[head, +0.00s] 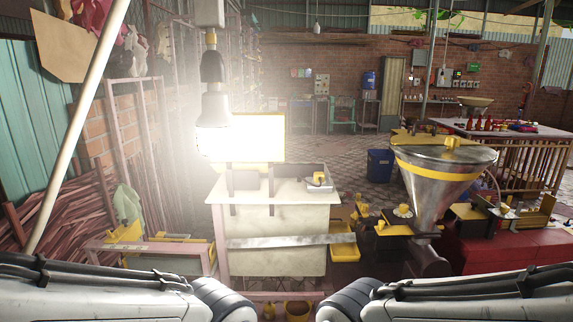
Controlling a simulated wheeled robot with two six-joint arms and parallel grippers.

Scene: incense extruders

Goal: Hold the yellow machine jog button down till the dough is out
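A metal hopper machine (432,195) with a yellow band and a yellow lid stands right of centre. A small pale box with a yellow knob (319,181) sits on the right end of a white-topped cabinet (283,235). Another small piece with a yellow knob (403,211) is beside the hopper's left side. I cannot tell which of these is the jog button, and no dough can be made out. My two arms cross the bottom of the view from either side. Their grippers are below the picture edge and do not show.
A bright lamp (213,108) hangs in front of a glaring white panel. A red bench (490,250) is at the right, with a slatted table (530,150) behind it. A blue bin (380,165) stands on the tiled floor. Bundles of red sticks (55,205) lean at the left.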

